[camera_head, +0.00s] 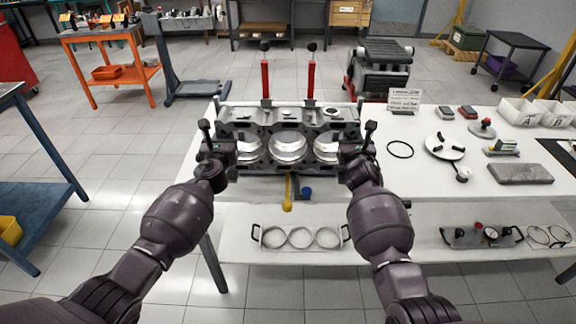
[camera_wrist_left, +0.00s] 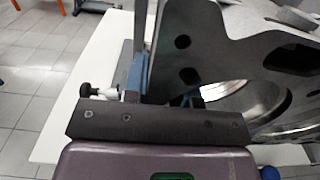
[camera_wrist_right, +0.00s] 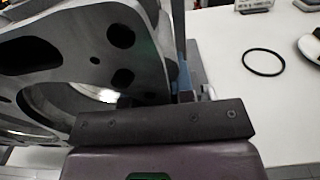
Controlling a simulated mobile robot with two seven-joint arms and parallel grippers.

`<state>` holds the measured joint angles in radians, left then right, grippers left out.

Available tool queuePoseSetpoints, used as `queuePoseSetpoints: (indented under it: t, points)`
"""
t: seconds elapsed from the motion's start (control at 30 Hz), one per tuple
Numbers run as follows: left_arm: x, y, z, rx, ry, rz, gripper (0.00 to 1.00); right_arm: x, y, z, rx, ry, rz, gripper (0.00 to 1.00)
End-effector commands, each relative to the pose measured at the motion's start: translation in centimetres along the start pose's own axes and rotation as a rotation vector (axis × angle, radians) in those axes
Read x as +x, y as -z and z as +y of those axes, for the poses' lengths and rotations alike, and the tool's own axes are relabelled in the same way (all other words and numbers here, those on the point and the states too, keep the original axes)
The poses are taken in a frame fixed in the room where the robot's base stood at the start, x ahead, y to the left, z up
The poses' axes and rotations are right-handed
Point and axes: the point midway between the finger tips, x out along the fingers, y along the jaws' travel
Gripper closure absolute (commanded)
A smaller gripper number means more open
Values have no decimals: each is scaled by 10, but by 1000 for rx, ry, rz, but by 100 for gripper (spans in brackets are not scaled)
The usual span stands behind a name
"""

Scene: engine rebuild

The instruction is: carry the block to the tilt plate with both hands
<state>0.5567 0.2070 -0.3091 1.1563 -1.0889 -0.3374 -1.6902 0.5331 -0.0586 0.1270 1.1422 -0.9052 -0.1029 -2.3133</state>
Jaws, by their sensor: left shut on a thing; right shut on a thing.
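The block (camera_head: 287,122), a dark grey casting with three bright round bores facing me, is at the near left part of the white table. My left gripper (camera_head: 207,140) is shut at the block's left end, and my right gripper (camera_head: 366,142) is shut at its right end. The block's end wall also shows in the left wrist view (camera_wrist_left: 215,55) and the right wrist view (camera_wrist_right: 85,55). The fingertips are partly hidden. Part of a tilt-plate fixture with two red posts (camera_head: 266,80) stands behind the block; its plate is mostly hidden. I cannot tell whether the block touches it.
A black ring (camera_head: 400,149), a round plate with parts (camera_head: 445,147), a grey slab (camera_head: 521,173) and white bins (camera_head: 522,112) lie right of the block. A lower shelf (camera_head: 380,240) holds a ring tray (camera_head: 300,237). An orange cart (camera_head: 112,60) stands back left.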

Motion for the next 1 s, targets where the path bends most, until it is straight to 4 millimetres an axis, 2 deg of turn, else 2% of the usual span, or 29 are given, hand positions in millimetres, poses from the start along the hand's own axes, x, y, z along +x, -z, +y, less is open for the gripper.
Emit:
queuePoseSetpoints:
  t: [0.03,0.1,0.13,0.3,0.67,0.87,1.0]
  points:
    - [1,4,6,-6,-11,2,100,0,4,-6,5,9,2,100]
    - [1,8,6,-6,-11,4,100,0,8,-6,5,9,4,100]
    - [0,8,6,-5,-12,6,72,0,9,-6,5,10,7,74]
    - [0,6,4,-3,-8,4,49,0,6,-4,3,6,5,52]
    - [-4,6,2,-1,-4,3,49,0,6,-1,1,2,4,52]
    - [-23,6,2,-1,-3,2,49,0,6,-1,1,1,3,52]
    - [-43,7,3,0,-3,3,49,0,6,-1,1,1,3,52]
